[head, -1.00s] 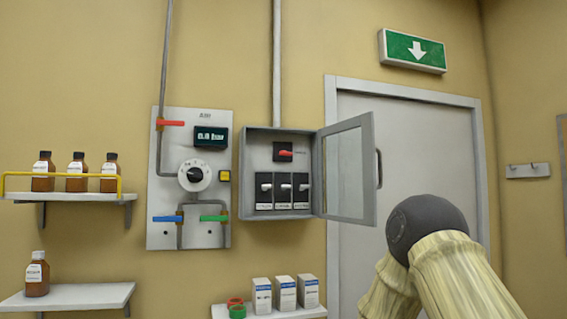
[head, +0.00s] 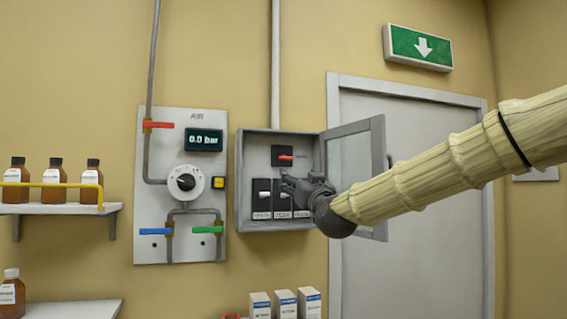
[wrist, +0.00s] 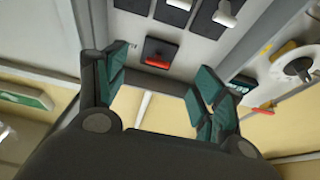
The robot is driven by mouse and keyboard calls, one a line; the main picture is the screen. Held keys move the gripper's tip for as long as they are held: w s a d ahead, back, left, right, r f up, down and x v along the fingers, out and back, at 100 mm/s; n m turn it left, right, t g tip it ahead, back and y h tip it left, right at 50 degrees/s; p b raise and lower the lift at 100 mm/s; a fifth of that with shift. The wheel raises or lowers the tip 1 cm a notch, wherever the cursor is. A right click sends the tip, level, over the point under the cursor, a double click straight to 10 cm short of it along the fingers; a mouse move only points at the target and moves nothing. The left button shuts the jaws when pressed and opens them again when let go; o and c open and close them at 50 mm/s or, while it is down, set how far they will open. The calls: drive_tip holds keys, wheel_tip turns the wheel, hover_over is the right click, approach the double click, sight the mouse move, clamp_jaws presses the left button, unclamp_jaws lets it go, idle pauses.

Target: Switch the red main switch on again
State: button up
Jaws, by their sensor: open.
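The red main switch (head: 285,157) is a red lever on a black plate, lying horizontal and pointing right, at the top inside the open grey cabinet (head: 238,205). In the wrist view the red lever (wrist: 158,63) shows between my two fingers, beyond their tips. My gripper (head: 291,182) is open and empty, in front of the cabinet just below the switch; it also shows in the wrist view (wrist: 162,68). It partly hides the row of black breakers with light levers (head: 262,196). I cannot tell whether a fingertip touches anything.
The cabinet door (head: 358,155) stands open to the right, with my arm passing in front of it. Left of the cabinet is an air panel (head: 155,195) with a dial, coloured valve levers and a display (head: 204,140) reading 0.0 bar. White boxes (head: 285,304) stand below.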

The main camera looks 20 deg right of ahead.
sight(287, 157)
drive_tip(key=w+r+p, duration=0.3)
drive_tip(key=w+r, duration=0.1)
drive_tip(key=w, duration=0.1)
drive_tip(key=w+r+p, duration=0.2)
drive_tip(key=w, duration=0.1)
drive_tip(key=shift+w+a+r+p, duration=0.1)
drive_tip(key=shift+a+r+p, duration=0.1)
drive_tip(key=shift+p, duration=0.15)
drive_tip(key=shift+p+x, duration=0.35)
drive_tip(key=shift+x, duration=0.4)
drive_tip(key=shift+f, duration=0.1)
drive_tip(key=shift+c, duration=0.2)
